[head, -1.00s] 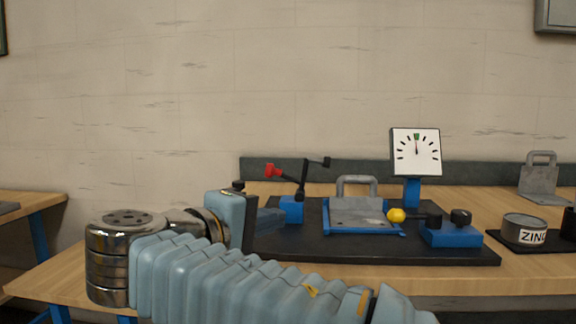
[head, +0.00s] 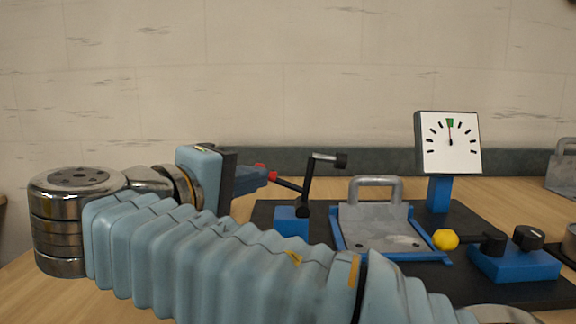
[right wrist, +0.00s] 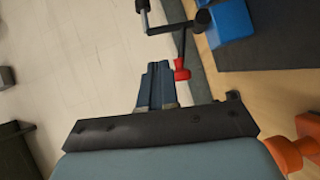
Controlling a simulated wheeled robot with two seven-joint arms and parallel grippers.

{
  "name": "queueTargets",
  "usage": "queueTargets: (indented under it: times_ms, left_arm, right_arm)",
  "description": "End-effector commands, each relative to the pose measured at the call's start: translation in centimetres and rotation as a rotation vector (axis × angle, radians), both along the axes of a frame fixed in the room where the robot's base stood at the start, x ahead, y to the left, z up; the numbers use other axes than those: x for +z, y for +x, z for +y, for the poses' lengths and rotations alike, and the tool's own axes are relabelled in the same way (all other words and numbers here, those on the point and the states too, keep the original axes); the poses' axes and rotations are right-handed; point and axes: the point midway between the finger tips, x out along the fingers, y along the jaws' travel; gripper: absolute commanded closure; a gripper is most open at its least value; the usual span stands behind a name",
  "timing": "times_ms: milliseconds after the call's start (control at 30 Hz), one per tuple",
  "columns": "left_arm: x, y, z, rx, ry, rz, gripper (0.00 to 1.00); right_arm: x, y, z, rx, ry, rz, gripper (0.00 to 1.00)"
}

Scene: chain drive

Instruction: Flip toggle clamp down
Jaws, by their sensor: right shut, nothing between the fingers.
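The toggle clamp has a blue base (head: 291,222), a black upright arm with a dark pad at its upper right end, and a lever that slopes up and left to a red knob (head: 273,176). My right gripper (head: 266,176) is shut and empty, its fingertips right beside the red knob in the head view. In the right wrist view, the shut fingers (right wrist: 157,84) are just left of the red knob (right wrist: 181,71); I cannot tell whether they touch. The clamp's blue base (right wrist: 229,20) shows at the upper right there. My left gripper is out of view.
A grey plate with a handle (head: 375,226) sits in a blue holder on the black board (head: 262,212). A dial gauge (head: 448,142) stands behind. A yellow knob (head: 446,240) on a black lever joins another blue block (head: 515,262) at right. The wall behind is bare.

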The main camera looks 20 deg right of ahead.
Motion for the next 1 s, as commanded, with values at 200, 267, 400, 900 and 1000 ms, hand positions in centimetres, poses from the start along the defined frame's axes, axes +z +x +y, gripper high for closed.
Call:
queueTargets:
  times_ms: [200,267,400,900,1000]
  left_arm:
    - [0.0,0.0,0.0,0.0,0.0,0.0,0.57]
    - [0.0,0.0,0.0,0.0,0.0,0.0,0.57]
    - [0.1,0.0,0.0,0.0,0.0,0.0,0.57]
    - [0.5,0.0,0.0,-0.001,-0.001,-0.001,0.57]
    - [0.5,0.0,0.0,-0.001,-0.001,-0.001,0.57]
  right_arm:
    - [0.0,0.3,-0.3,-0.001,0.0,0.0,1.0]
    - [-0.1,0.6,-0.7,-0.001,0.001,0.001,1.0]
    - [-0.3,2.0,-2.4,-0.004,0.0,0.002,1.0]
    - [-0.9,6.4,-7.5,-0.001,0.0,0.0,1.0]
    - [-1.0,6.5,-7.6,0.0,0.0,0.0,1.0]
